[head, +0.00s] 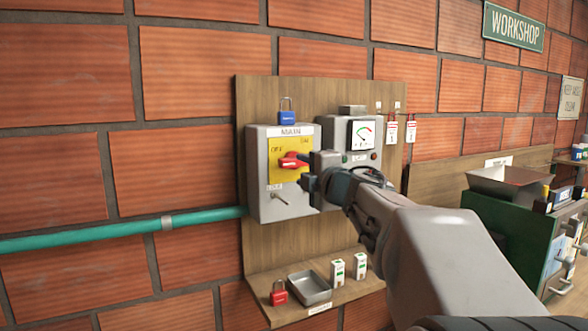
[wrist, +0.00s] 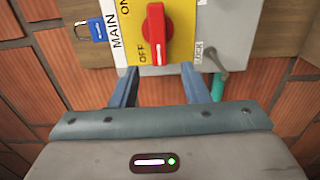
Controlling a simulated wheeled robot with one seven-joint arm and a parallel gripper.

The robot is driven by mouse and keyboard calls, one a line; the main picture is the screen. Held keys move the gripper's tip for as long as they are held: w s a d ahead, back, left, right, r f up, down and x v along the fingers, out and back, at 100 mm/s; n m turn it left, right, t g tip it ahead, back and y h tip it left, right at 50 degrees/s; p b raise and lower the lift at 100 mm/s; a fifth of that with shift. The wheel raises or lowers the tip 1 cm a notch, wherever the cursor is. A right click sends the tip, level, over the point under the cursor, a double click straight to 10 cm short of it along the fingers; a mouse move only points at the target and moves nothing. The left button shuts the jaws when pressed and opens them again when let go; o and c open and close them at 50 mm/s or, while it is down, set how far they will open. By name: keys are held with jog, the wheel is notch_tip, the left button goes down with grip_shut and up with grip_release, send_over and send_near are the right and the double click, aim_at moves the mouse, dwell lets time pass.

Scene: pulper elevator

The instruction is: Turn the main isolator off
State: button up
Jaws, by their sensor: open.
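The main isolator is a grey box (head: 267,207) labelled MAIN on a wooden board, with a yellow plate (head: 277,173) marked OFF and ON. Its red rotary handle (head: 290,161) also shows in the wrist view (wrist: 156,28), lying across the plate. The handle's white mark is at its lower end in the wrist view, beside the word OFF; ON is near the top edge. My gripper (head: 308,172) is in front of the box's right side. In the wrist view my gripper (wrist: 160,84) is open and empty, its fingers spread below the handle's lower end; contact cannot be told.
A blue padlock (head: 288,112) hangs above the box. A meter box (head: 362,136) stands close on the right. A small lever (wrist: 216,78) is beside the right finger. The shelf below holds a red padlock (head: 278,293) and metal tray (head: 310,287). A green pipe (head: 110,233) enters from the left.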

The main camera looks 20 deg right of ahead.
jog(key=s, duration=0.5)
jog(key=shift+s+d, duration=0.1)
jog(key=shift+d, duration=0.05)
jog(key=shift+f, duration=0.1)
jog(key=s+a+f+m+g+h, duration=0.2)
jog(key=s+f+m+g+h, duration=0.1)
jog(key=f+m, duration=0.45)
jog(key=s+a+f+m+g+h, duration=0.2)
jog(key=f+m+g, duration=0.2)
jog(key=f+m, duration=0.4)
jog(key=s+a+f+m+g+y, duration=0.3)
jog(key=s+a+f+g, duration=0.5)
jog(key=s+a+f, duration=0.4)
jog(key=s+f+y, duration=0.1)
jog(key=s+f, duration=0.2)
jog(key=f, duration=0.1)
jog(key=shift+s+a+f, duration=0.25)
jog(key=shift+a+f, duration=0.05)
jog(key=shift+f, duration=0.05)
